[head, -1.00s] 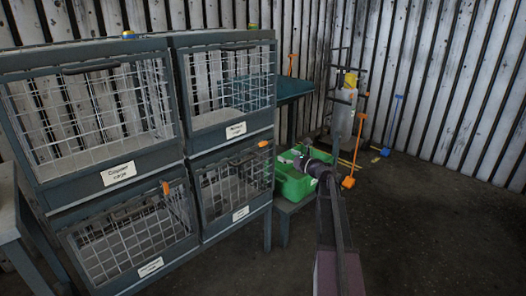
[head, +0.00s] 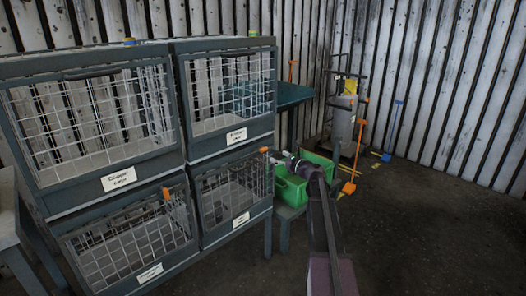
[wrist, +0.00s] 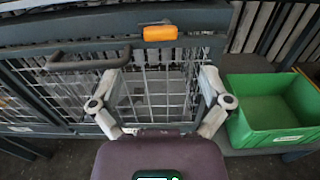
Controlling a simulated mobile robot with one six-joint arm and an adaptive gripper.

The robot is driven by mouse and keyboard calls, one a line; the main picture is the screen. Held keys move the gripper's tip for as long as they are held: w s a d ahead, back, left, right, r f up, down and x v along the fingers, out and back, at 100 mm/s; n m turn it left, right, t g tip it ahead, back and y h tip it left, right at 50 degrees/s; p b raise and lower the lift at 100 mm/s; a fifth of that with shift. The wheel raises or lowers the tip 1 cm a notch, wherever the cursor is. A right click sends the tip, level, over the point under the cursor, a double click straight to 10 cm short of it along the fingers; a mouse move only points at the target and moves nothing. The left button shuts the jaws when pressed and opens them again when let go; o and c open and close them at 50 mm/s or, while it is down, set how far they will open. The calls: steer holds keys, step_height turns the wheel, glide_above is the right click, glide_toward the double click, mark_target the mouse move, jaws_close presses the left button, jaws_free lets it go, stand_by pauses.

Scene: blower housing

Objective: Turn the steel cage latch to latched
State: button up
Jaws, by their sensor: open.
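Dark-framed wire cages stand in two rows. The lower right cage (head: 236,190) has a small orange latch handle (head: 264,150) at its top right. In the wrist view this orange latch (wrist: 160,33) lies level across the cage's top rail, ahead of and between my fingers. My gripper (wrist: 160,75) is open and empty, apart from the latch, with the wire mesh in front of it. In the head view my gripper (head: 282,157) is just right of the latch, its fingers hard to make out. The lower cage labels are too small to read, so I cannot tell which is steel.
The lower left cage has another orange latch (head: 166,193), standing upright. The upper left cage is labelled copper (head: 118,180). A green bin (head: 291,190) sits on a low stand right of the cages, close to my arm. Open floor (head: 430,230) lies to the right.

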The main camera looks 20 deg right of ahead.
mark_target(265, 150)
steer(key=x, duration=0.8)
steer(key=shift+w+a, duration=0.15)
steer(key=shift+w, duration=0.2)
steer(key=c, duration=1.1)
steer(key=shift+a, duration=0.15)
steer(key=shift+c, duration=0.3)
